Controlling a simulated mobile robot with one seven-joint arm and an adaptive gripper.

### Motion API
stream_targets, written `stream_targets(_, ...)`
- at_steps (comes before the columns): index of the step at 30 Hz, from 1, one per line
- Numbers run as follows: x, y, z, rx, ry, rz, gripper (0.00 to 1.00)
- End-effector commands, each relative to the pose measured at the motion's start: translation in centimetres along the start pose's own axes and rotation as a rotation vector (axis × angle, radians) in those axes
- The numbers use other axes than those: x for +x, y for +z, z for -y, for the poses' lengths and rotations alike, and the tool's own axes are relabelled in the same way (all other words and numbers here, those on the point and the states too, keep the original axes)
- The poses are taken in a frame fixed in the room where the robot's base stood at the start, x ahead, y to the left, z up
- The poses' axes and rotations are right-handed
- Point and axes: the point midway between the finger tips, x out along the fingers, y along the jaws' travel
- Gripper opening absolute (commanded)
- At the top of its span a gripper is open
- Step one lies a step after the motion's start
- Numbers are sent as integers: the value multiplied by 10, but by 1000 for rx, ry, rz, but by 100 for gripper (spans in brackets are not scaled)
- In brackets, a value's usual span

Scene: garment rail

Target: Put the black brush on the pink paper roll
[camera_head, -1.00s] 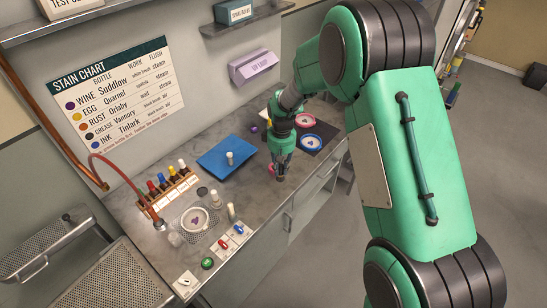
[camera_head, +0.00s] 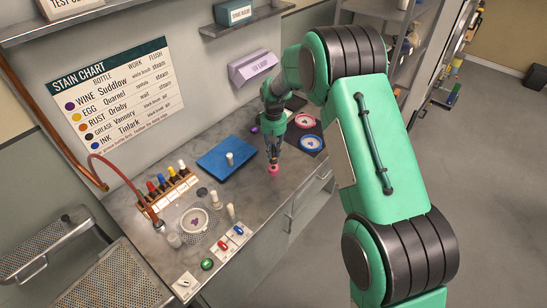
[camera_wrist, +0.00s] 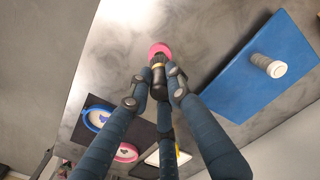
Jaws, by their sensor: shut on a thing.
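The pink paper roll (camera_head: 274,170) stands on the grey counter, right of the blue mat. It also shows in the wrist view (camera_wrist: 159,48), partly hidden behind the brush. My gripper (camera_head: 273,157) is directly above the roll. In the wrist view my gripper's fingers (camera_wrist: 160,82) are shut on the black brush (camera_wrist: 158,76), which has a pale tan band toward the roll. The brush lines up with the roll and overlaps it in the wrist view. I cannot tell whether they touch. In the head view the brush is too small to make out.
A dark mat with a blue-rimmed ring (camera_head: 311,143) and a pink-rimmed ring (camera_head: 305,121) lies behind and right. Colored bottles (camera_head: 172,183) stand at left. The counter front near the roll is clear.

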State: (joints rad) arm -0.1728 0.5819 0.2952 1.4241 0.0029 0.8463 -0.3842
Motion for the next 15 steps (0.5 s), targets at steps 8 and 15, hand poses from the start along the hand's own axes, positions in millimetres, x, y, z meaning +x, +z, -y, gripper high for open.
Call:
stream_targets(8,4,1,0,0,-1,1,0)
stream_targets(15,28,1,0,0,-1,2,0)
